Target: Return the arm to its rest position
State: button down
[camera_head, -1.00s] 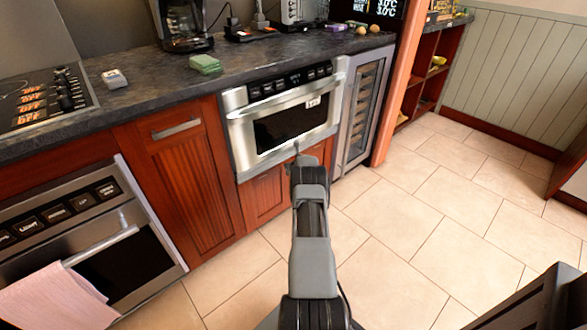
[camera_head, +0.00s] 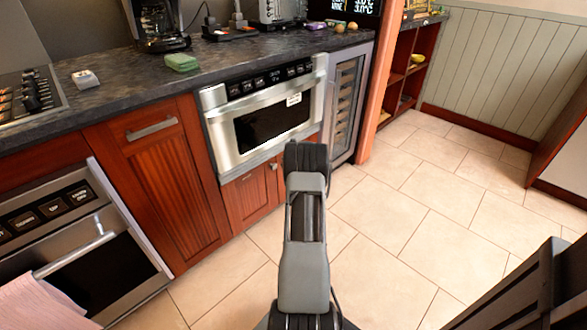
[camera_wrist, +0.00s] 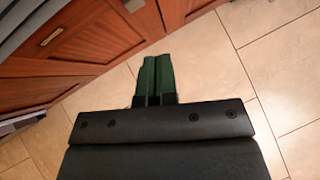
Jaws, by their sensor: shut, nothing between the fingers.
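My gripper (camera_wrist: 156,77) shows in the wrist view with its two green fingers side by side and closed, nothing between them. It points over the floor tiles, near the red-brown cabinet fronts (camera_wrist: 60,58). In the head view my arm reaches up the middle of the picture toward the cabinets, and the gripper itself is hidden behind the arm's end. The microwave drawer (camera_head: 268,118) is behind the arm's end, and its front looks closed.
An oven (camera_head: 90,262) with a pink towel (camera_head: 40,305) stands at left. A dark chair (camera_head: 530,290) is at lower right. The dark counter (camera_head: 120,90) holds a coffee maker (camera_head: 155,22) and a green block (camera_head: 182,62). Tiled floor (camera_head: 420,220) is open at right.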

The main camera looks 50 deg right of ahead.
jog(key=shift+d+v, duration=0.2)
jog(key=shift+v, duration=0.65)
jog(key=shift+d+v, duration=0.15)
jog(key=shift+v, duration=0.75)
jog(key=w+a+r+m+h+p, duration=0.1)
jog(key=a+r+m+p, duration=0.45)
jog(key=r, duration=0.55)
jog(key=w+a+r+m+h+p, duration=0.1)
jog(key=a+r+m+p, duration=0.4)
jog(key=r, duration=0.6)
jog(key=w+a+r+m+p, duration=0.1)
jog(key=a+r+m+p, duration=0.5)
jog(key=r, duration=0.5)
jog(key=s+a+r+m+g+y+p, duration=0.1)
jog(key=s+a+r+m+p, duration=0.2)
jog(key=a+r, duration=0.4)
jog(key=s+a+r+m+g+p, duration=0.1)
jog(key=s+a+r+m+p, duration=0.3)
jog(key=a, duration=0.5)
jog(key=s+a+r+m+g+y+p, duration=0.1)
jog(key=s+a+r+m+y+p, duration=0.1)
jog(key=s+a, duration=0.5)
jog(key=s+a+r+m+g+y+p, duration=0.1)
jog(key=s+a+r+m+y+p, duration=0.2)
jog(key=s+a+r+m+p, duration=0.2)
jog(key=s+a+p, duration=0.1)
jog(key=s+a, duration=0.1)
jog(key=a, duration=0.1)
jog(key=shift+a+g, duration=0.4)
jog(key=shift+r, duration=0.1)
